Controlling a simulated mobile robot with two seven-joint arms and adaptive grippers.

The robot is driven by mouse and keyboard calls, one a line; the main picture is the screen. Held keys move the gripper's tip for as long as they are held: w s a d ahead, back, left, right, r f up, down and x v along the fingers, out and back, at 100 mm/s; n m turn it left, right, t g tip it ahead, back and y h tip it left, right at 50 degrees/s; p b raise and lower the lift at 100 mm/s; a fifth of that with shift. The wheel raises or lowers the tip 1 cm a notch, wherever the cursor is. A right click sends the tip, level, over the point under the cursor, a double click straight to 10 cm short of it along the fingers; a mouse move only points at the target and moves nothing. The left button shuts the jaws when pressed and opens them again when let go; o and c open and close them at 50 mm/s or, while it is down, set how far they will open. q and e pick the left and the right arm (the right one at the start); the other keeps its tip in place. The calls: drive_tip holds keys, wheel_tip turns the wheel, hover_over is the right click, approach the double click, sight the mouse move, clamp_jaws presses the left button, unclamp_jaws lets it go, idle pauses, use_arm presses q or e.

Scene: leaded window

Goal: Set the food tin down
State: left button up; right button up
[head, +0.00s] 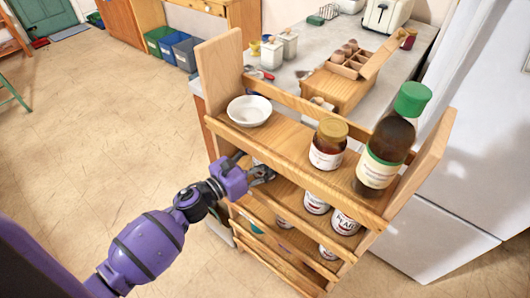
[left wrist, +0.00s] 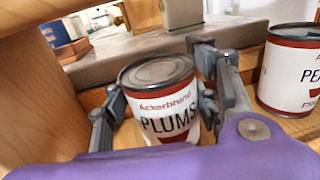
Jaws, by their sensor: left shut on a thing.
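A food tin (left wrist: 158,112) with a grey lid and a red and white label reading PLUMS stands upright between the fingers of my left gripper (left wrist: 160,92) in the left wrist view. The fingers are shut on its two sides. In the head view my left gripper (head: 262,174) reaches in at the left part of the shelf below the rack's top one; the tin is hidden there by the shelf above and the gripper. The tin's base is hidden by my wrist, so I cannot tell whether it touches the shelf. My right gripper is not in view.
The wooden rack (head: 222,92) has several shelves. Another tin (left wrist: 292,72) stands to the right of the held one, apart from it. A white bowl (head: 249,110), a jar (head: 327,146) and a green-capped bottle (head: 388,147) stand on the top shelf. A counter (head: 300,62) lies behind.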

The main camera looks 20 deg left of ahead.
use_arm(q)
drive_tip(key=shift+r, duration=0.15)
drive_tip(key=shift+f, duration=0.2)
drive_tip(key=o, duration=1.4)
drive_tip(key=shift+f, duration=0.1)
drive_tip(key=shift+c, duration=0.2)
drive_tip(key=o, duration=0.4)
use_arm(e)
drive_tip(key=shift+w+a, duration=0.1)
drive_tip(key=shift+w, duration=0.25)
